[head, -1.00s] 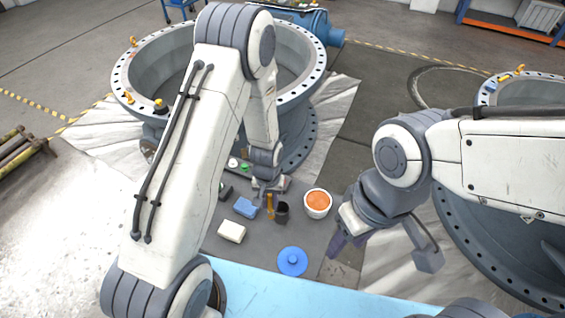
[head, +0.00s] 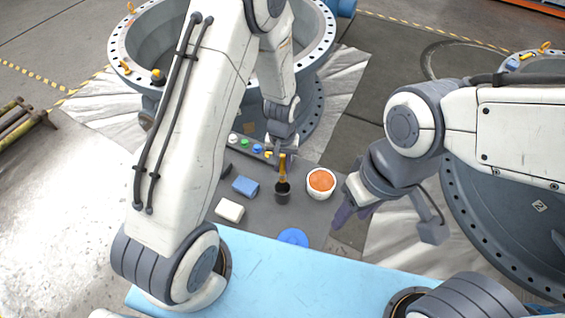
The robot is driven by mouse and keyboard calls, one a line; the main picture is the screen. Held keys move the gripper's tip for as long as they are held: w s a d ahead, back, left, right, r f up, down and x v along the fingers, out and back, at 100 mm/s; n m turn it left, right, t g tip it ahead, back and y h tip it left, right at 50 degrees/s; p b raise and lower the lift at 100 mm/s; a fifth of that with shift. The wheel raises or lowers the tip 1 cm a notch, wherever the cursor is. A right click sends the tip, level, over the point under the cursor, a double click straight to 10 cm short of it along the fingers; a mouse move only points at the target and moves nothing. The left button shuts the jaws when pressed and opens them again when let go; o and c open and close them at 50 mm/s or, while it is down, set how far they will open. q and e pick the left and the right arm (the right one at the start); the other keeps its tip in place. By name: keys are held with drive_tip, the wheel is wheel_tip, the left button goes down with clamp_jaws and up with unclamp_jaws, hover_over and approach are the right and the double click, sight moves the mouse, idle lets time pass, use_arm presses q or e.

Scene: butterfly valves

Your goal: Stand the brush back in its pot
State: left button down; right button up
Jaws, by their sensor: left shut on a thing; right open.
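The brush (head: 282,167) has an orange-yellow handle and stands about upright on the grey mat's right-hand part of the picture's middle. My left gripper (head: 284,157) is shut on its upper handle. The brush's dark lower end is at the mouth of the small dark pot (head: 282,198); I cannot tell how far inside it is. The pot stands upright on the mat. My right gripper (head: 340,216) is open and empty, to the right of the pot and apart from it.
A white bucket with orange contents (head: 321,182) stands right of the pot. A blue sponge-like block (head: 245,186), a white block (head: 229,209) and a blue lid (head: 293,237) lie around it on the grey mat (head: 262,215). Large valve rings (head: 118,75) stand behind and at right.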

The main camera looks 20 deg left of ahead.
sight(282, 176)
use_arm(q)
wheel_tip(282, 176, down, 3)
drive_tip(key=shift+r+b, duration=0.2)
drive_tip(key=shift+b, duration=0.7)
drive_tip(key=shift+f+b, duration=2)
drive_tip(key=shift+f, duration=0.9)
drive_tip(key=c, duration=0.6)
unclamp_jaws()
drive_tip(key=shift+r, duration=0.15)
wheel_tip(282, 176, up, 10)
drive_tip(key=shift+r, duration=0.15)
